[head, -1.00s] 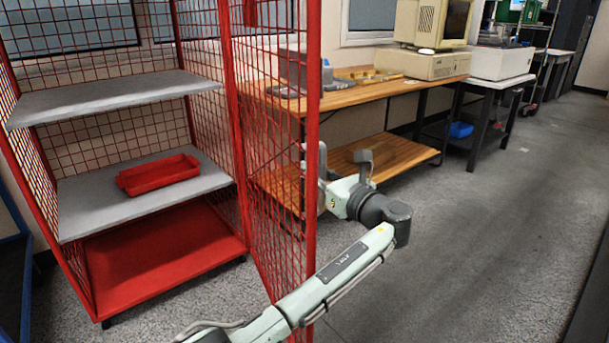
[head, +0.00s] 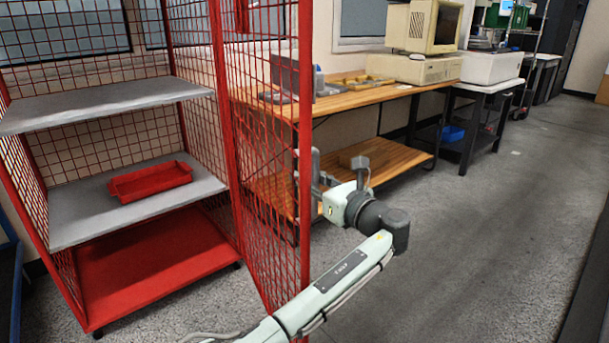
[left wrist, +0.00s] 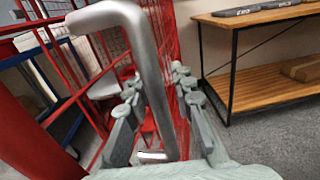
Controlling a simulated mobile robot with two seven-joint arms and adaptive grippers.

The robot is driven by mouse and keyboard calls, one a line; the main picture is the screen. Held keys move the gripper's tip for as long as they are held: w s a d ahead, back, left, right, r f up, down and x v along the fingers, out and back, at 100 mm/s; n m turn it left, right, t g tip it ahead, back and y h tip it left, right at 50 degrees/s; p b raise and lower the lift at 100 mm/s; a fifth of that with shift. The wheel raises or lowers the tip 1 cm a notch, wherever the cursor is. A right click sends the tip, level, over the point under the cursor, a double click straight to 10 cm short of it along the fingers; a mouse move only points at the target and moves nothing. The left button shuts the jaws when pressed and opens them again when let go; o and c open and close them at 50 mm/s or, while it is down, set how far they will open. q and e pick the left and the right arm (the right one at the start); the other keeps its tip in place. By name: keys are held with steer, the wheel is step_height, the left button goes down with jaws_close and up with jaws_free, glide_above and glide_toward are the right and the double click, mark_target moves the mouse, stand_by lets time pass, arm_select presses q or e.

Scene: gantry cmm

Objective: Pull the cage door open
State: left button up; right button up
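The red mesh cage door (head: 262,150) stands swung out from the cage (head: 215,190), its free edge towards me. In the left wrist view, the grey bar handle (left wrist: 152,85) stands up between the two fingers of my left gripper (left wrist: 157,90). The fingers are apart, with gaps visible beside the bar, so the gripper is open around the handle and not clamped on it. In the head view, my left gripper (head: 338,160) is just right of the door's free edge; the handle cannot be made out clearly there. My right gripper is not in view.
The cage holds grey shelves (head: 100,104) and a red tray (head: 150,181). A wooden workbench (head: 350,100) with a lower shelf stands behind the door and gripper. A computer (head: 425,40) is on it. The floor to the right (head: 480,240) is clear.

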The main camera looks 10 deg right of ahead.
arm_select(q)
steer(key=v, duration=0.9)
steer(key=shift+s+d+r, duration=0.15)
steer(key=shift+s+d, duration=0.1)
steer(key=shift+s, duration=0.1)
steer(key=shift+v, duration=0.75)
